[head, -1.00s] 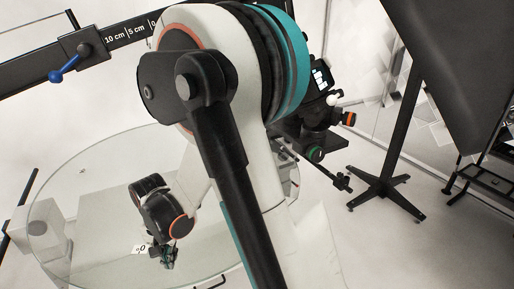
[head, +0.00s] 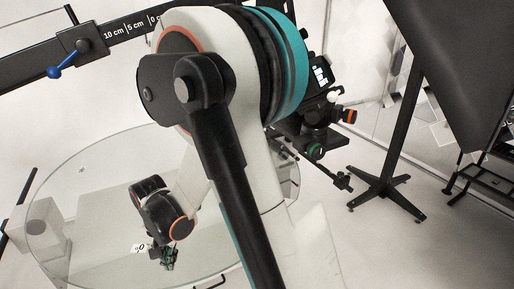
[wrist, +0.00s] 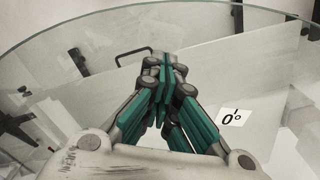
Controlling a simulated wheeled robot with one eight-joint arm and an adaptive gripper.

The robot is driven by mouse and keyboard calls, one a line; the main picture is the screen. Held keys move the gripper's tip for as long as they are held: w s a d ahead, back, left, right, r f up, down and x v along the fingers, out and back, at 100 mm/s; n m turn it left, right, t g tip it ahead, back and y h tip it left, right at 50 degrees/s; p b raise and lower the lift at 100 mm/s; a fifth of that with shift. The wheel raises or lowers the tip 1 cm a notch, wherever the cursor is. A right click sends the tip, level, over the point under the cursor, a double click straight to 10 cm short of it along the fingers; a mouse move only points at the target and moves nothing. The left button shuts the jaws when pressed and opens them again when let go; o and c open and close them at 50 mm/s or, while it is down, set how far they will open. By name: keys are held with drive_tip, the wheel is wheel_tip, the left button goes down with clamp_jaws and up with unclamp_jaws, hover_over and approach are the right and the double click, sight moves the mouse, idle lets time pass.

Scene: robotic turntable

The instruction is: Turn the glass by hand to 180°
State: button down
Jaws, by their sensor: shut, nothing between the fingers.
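The round glass plate (head: 82,169) lies flat in the left half of the head view, partly hidden behind my arm. Its curved rim crosses the top of the wrist view (wrist: 220,9). A white label reading 0° (wrist: 233,117) sits right of my fingers in the wrist view; in the head view it shows beside my gripper (head: 138,249). My gripper (head: 169,264) is low over the near part of the glass. In the wrist view its green-padded fingers (wrist: 165,62) are closed together and empty. I cannot tell whether the fingertips touch the glass.
A black rail (head: 120,36) with centimetre marks and a blue-handled clamp (head: 68,66) runs above the glass. A camera on a mount (head: 318,100) stands right of my arm. A black stand (head: 385,190) is farther right.

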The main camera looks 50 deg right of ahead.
sight(146, 269)
drive_tip(key=shift+f, duration=0.35)
drive_tip(key=shift+a, duration=0.1)
drive_tip(key=shift+w+a+r+b, duration=0.1)
drive_tip(key=shift+w+a+b, duration=0.15)
drive_tip(key=shift+w+a, duration=0.4)
drive_tip(key=shift+w+a+b, duration=0.2)
drive_tip(key=shift+w+a, duration=0.1)
drive_tip(key=shift+a, duration=0.5)
drive_tip(key=shift+w+a, duration=0.1)
drive_tip(key=shift+w+a+b, duration=0.2)
drive_tip(key=shift+w+a, duration=0.3)
drive_tip(key=shift+a, duration=0.25)
drive_tip(key=shift+w+a+b, duration=0.15)
drive_tip(key=shift+w+a, duration=0.35)
drive_tip(key=shift+a, duration=0.2)
